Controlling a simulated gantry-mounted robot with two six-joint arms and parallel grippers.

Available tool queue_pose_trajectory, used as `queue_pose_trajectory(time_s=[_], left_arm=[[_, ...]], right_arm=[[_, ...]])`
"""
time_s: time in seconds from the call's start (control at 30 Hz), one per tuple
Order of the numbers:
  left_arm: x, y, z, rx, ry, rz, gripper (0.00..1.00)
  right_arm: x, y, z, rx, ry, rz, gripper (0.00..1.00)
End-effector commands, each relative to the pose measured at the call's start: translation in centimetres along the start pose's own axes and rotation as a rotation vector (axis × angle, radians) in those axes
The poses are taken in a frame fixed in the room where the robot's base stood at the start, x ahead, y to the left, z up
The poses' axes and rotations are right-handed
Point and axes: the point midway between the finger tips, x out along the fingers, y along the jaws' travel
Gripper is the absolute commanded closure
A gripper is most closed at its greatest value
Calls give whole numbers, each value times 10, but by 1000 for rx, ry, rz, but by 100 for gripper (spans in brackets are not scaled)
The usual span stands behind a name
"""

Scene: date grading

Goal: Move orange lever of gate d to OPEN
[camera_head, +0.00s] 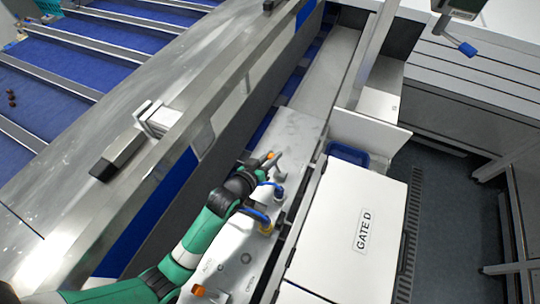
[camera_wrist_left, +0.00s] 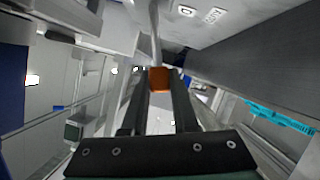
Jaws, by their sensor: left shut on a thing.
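The orange lever (camera_head: 270,156) stands up from the metal panel (camera_head: 297,128) beside the white cover marked GATE D (camera_head: 364,230). My left gripper (camera_head: 262,168) comes in from the lower left and is at this lever. In the left wrist view the orange lever tip (camera_wrist_left: 159,78) sits between the two dark fingers (camera_wrist_left: 159,95), which are shut on it. The grey lever shaft runs up from the tip in that view. Lettering on the panel shows at the top of the wrist view, too partial to read whole. My right gripper is in neither view.
A second orange lever (camera_head: 198,291) is on the nearer part of the panel, close to my left arm. A blue bin (camera_head: 347,152) is behind the GATE D cover. A long metal rail (camera_head: 150,75) and blue conveyor lanes (camera_head: 70,65) lie to the left.

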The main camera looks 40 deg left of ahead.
Motion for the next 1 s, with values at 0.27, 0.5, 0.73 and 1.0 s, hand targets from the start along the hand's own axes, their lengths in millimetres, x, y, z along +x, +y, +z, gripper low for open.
queue_pose_trajectory(time_s=[0.27,0.5,0.73,1.0], left_arm=[[0,16,3,164,-3,-68,100],[0,16,2,168,-2,-71,100],[0,16,2,167,-2,-71,43],[0,16,2,167,-1,-70,43]], right_arm=[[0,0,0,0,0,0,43],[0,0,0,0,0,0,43],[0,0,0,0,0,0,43],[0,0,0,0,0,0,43]])
